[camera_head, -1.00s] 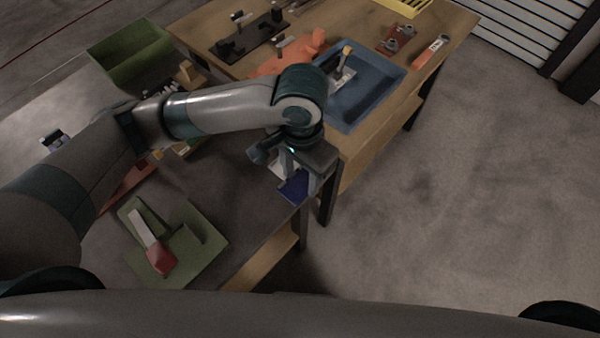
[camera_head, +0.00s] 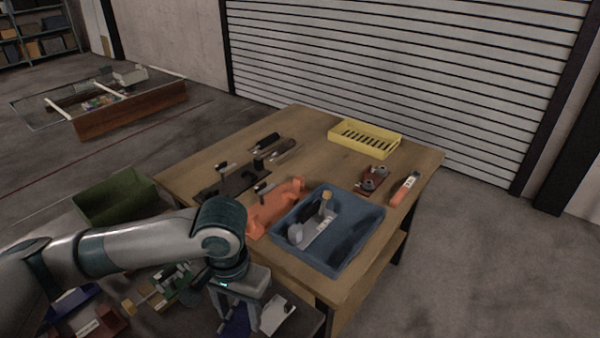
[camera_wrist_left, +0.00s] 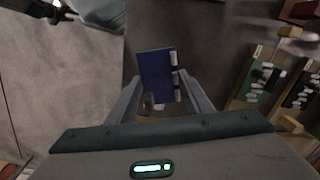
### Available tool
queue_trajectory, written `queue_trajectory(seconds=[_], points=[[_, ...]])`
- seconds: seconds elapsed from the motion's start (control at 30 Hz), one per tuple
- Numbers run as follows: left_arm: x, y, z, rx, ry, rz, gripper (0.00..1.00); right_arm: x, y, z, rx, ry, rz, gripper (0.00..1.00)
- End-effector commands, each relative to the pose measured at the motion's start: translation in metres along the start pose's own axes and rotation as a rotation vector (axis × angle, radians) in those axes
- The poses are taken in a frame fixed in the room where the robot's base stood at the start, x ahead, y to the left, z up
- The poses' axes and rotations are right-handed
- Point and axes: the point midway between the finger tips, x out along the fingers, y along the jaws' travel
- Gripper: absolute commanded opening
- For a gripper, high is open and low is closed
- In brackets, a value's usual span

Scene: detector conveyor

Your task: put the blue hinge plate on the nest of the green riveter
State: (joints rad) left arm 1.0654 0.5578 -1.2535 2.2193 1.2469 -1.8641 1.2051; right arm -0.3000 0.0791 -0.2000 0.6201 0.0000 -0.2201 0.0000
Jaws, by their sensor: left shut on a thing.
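The blue hinge plate (camera_head: 236,322) is between the fingers of my left gripper (camera_head: 236,312), low in the head view, partly hidden by the fingers. In the left wrist view the blue plate (camera_wrist_left: 157,75) extends past the fingertips, with pale knuckles along its right edge. My left gripper (camera_wrist_left: 164,98) is shut on it. The green riveter does not show in the current head view, and I cannot make it out in the wrist view. My right gripper is out of view.
A wooden table (camera_head: 310,278) bears a blue tray (camera_head: 360,245), an orange fixture (camera_head: 275,207), black tools and a yellow crate (camera_head: 365,139). A green bin (camera_head: 115,197) stands left. Green plates (camera_head: 180,285) lie near my left forearm. Open floor is on the right.

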Motion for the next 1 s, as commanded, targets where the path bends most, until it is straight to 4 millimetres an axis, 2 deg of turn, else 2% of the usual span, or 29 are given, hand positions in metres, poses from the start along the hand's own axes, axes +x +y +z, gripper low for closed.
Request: queue_trajectory(seconds=[0.03, 0.1, 0.2, 0.37, 0.53, 1.0], points=[[0.0, -0.017, 0.001, -0.051, 0.004, -0.005, 0.19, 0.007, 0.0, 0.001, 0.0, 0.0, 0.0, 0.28], [-0.004, -0.034, 0.003, -0.118, 0.005, -0.002, 0.19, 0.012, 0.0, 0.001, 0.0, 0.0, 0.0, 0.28], [-0.011, -0.055, 0.008, -0.202, 0.005, 0.002, 0.19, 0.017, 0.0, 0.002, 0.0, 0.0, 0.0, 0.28], [-0.019, -0.076, 0.014, -0.298, 0.007, 0.011, 0.19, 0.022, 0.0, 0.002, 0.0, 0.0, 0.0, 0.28], [-0.023, -0.085, 0.017, -0.341, 0.007, 0.018, 0.19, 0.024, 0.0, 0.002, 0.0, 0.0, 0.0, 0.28], [-0.023, -0.084, 0.018, -0.343, 0.006, 0.018, 0.19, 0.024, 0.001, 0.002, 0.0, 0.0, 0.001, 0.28]])
